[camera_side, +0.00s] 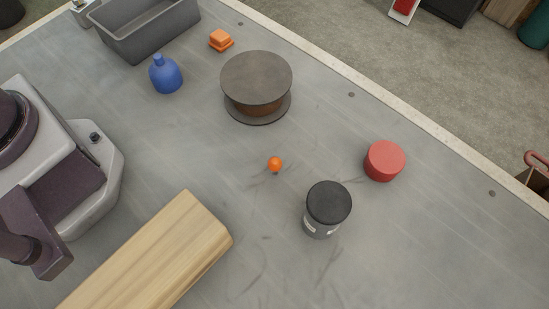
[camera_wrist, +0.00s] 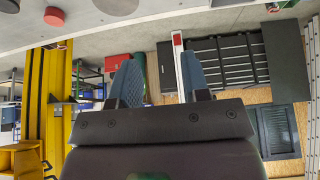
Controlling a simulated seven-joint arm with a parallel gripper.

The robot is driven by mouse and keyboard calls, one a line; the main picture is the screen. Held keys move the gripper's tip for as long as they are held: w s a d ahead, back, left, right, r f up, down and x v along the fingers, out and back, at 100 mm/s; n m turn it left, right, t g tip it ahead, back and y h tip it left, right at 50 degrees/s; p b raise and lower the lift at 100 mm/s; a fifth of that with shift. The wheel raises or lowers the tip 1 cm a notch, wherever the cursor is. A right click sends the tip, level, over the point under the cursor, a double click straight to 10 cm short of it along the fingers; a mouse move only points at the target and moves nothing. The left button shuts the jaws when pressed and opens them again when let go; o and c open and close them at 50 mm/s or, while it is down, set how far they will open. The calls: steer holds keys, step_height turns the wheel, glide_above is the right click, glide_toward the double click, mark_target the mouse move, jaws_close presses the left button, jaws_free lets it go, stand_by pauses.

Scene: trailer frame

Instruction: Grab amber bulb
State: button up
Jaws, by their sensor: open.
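The amber bulb (camera_side: 275,163) appears as a small orange ball with a darker base, lying on the grey table near the middle of the side view. No other object touches it. I cannot make it out in the wrist view. My gripper (camera_wrist: 160,72) shows in the wrist view with its two blue-grey fingers apart and nothing between them. It points out past the table edge, away from the bulb. The side view shows only part of my arm at the left, not the fingers.
A black-lidded jar (camera_side: 325,212) stands to the bulb's lower right, a red cylinder (camera_side: 384,161) to its right. A brown spool (camera_side: 256,80) is behind, with a blue bottle (camera_side: 166,76), orange block (camera_side: 221,40) and grey bin (camera_side: 146,39). A wooden beam (camera_side: 155,255) lies in front.

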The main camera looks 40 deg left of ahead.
steer(key=shift+o, duration=1.2)
